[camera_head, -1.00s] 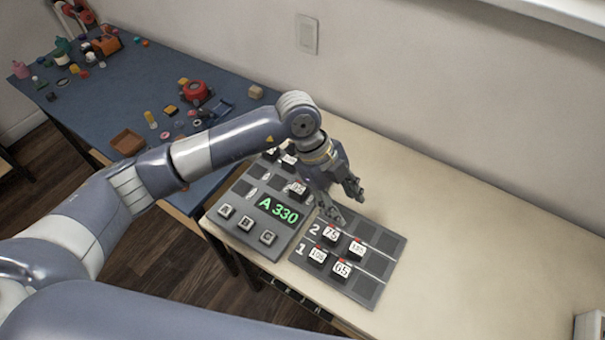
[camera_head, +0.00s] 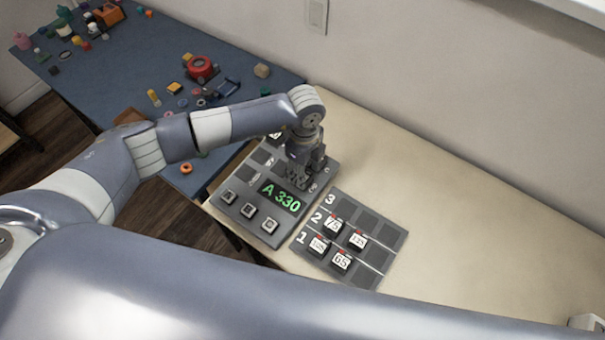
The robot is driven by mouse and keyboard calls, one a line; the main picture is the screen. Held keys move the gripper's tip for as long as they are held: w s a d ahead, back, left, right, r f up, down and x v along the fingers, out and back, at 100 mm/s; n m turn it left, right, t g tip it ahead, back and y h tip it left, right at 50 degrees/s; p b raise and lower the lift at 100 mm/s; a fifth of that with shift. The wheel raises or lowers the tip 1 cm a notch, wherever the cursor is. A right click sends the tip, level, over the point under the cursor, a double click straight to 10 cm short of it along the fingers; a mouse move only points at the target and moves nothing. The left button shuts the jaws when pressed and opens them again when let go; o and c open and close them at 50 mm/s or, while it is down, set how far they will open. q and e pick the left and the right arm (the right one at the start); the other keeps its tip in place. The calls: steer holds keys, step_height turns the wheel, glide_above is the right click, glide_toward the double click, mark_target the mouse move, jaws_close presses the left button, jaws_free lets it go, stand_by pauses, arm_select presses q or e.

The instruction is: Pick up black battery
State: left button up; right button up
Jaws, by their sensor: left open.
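My left gripper (camera_head: 304,174) is open and points down over the upper right part of the grey board (camera_head: 232,212) with the green "A 330" display. It hides most of the upper slots there, so I cannot tell whether its fingers touch a battery. A black battery with a white label (camera_head: 275,135) shows partly at the board's far end, beside my wrist. Several black batteries with white labels and red marks, one of them reading 65 (camera_head: 341,261), sit in rows 1 and 2 of the grey tray (camera_head: 383,262). My right gripper is out of view.
Row 3 of the tray looks empty. A blue table (camera_head: 130,80) with many small items stands at the left.

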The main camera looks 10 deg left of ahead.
arm_select(q)
steer(key=shift+f, duration=1.05)
steer(key=c, duration=0.9)
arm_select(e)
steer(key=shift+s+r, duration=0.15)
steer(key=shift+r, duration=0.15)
